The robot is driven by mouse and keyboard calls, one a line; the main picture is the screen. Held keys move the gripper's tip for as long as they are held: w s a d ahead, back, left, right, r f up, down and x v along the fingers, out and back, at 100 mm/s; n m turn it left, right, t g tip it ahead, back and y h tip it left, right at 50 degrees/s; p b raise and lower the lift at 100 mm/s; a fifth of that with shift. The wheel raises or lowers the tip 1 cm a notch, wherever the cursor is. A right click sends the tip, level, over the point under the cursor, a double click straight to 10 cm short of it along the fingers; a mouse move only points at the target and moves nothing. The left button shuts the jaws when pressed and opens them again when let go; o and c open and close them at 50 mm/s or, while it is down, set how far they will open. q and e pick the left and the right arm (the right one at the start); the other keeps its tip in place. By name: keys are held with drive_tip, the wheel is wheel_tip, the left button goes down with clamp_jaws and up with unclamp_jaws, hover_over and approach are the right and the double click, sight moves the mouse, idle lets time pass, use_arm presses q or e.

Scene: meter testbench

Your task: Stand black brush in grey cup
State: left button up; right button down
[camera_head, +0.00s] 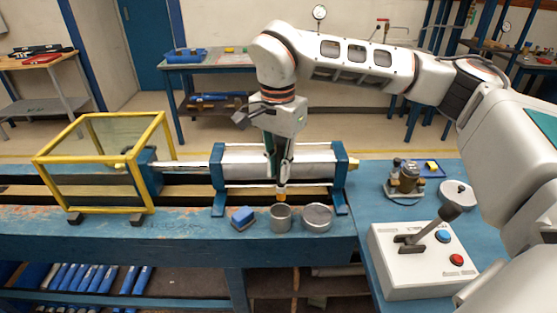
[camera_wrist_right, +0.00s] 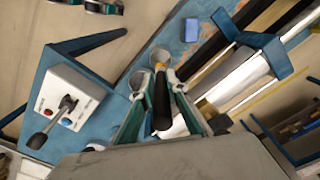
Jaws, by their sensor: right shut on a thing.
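The black brush (camera_wrist_right: 162,102) is between the fingers of my right gripper (camera_wrist_right: 157,88), which is shut on it. Its orange tip (camera_head: 282,197) points down in the head view. The grey cup (camera_head: 281,219) stands on the blue bench, directly below the tip in that view. In the right wrist view the tip lines up with the open mouth of the grey cup (camera_wrist_right: 160,55). Whether the tip is above the rim or just inside is hard to tell. My right gripper (camera_head: 281,178) points down over the front of the bench. My left gripper is out of view.
A wider grey round container (camera_head: 317,217) stands just right of the cup, and a blue block (camera_head: 242,217) lies to its left. A white cylinder rig (camera_head: 240,165) is behind. A yellow-framed box (camera_head: 100,165) is at left; a control box with a lever (camera_head: 415,262) is at right.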

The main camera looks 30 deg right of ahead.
sight(279, 187)
drive_tip(key=shift+f, duration=0.7)
drive_tip(key=shift+f+b, duration=0.3)
drive_tip(key=shift+f, duration=0.6)
drive_tip(key=shift+f+b, duration=0.6)
drive_tip(key=shift+f, duration=0.9)
drive_tip(key=shift+f+b, duration=0.5)
drive_tip(key=shift+f, duration=0.15)
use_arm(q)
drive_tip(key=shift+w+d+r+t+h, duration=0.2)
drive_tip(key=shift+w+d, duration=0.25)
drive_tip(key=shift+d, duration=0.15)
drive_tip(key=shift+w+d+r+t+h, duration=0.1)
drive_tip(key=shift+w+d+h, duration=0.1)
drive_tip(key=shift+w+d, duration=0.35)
use_arm(e)
drive_tip(key=shift+f, duration=0.2)
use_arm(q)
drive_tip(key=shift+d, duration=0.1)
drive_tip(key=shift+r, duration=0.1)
